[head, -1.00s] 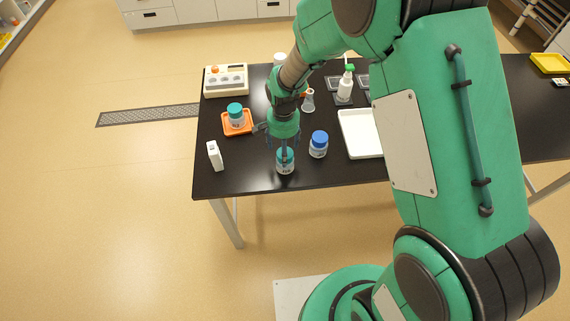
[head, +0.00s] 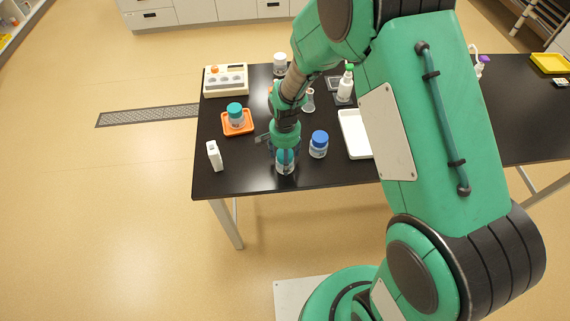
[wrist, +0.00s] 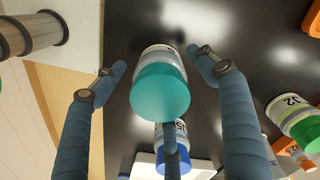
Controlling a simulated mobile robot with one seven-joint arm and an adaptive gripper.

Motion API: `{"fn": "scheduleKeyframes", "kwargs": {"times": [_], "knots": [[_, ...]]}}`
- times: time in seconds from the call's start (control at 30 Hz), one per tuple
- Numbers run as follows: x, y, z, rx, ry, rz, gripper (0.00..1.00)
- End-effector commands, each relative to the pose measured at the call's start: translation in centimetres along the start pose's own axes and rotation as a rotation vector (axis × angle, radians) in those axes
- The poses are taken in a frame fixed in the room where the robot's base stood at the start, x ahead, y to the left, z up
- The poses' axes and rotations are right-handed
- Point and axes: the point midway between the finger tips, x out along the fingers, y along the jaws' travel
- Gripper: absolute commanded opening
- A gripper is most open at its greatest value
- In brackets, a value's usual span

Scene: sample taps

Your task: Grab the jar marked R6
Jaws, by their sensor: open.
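A jar with a teal lid (wrist: 160,92) stands near the front edge of the black table; it also shows in the head view (head: 285,169). Its label is too small and turned away to read, so I cannot tell whether it is R6. My gripper (head: 284,158) is over this jar, pointing down. In the wrist view my gripper (wrist: 159,66) is open, with fingers on both sides of the jar and gaps left and right. A third finger shows below the lid, in front of a blue-lidded jar (wrist: 180,165), which stands to the right in the head view (head: 318,145).
Another teal-lidded jar (head: 235,115) sits on an orange tray (head: 247,130) to the left. A white box (head: 214,156) stands at the front left. A white tray (head: 357,151) lies to the right. A device (head: 226,91), a flask (head: 308,105) and a bottle (head: 345,90) stand farther back.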

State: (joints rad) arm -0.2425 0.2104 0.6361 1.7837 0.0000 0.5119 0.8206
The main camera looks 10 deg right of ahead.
Motion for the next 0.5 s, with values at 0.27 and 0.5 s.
{"fn": "scheduleKeyframes", "kwargs": {"times": [0.27, 0.5], "knots": [[0.68, -0.03, -0.02, 0.0, 0.001, -0.001, 0.72], [0.67, -0.02, -0.01, 0.0, 0.0, -0.001, 0.72]]}}
